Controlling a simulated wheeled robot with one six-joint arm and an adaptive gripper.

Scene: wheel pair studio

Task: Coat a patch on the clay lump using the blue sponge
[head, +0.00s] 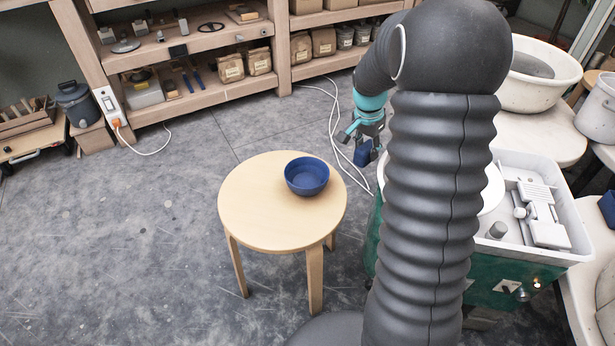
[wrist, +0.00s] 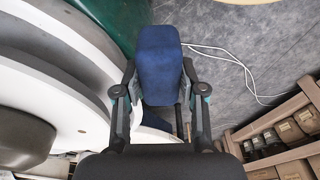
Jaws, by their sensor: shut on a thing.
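My gripper (head: 366,138) is shut on the blue sponge (head: 362,154) above the left edge of the wheel unit. In the wrist view, the sponge (wrist: 160,68) stands out between the two fingers (wrist: 158,88) as a dark blue block. A grey-brown rounded mass (wrist: 22,138), which looks like the clay lump, sits on the pale wheel discs at the left of the wrist view, apart from the sponge. Only part of it shows, and my arm hides that area in the head view. I cannot tell whether it has a coated patch.
A blue bowl (head: 307,175) stands on a round wooden stool (head: 255,215). The wheel unit's white tray (head: 565,235) holds small parts at the right. A white basin (head: 540,90) stands behind it. Shelves (head: 215,85) line the back. A white cable (head: 335,125) crosses the floor.

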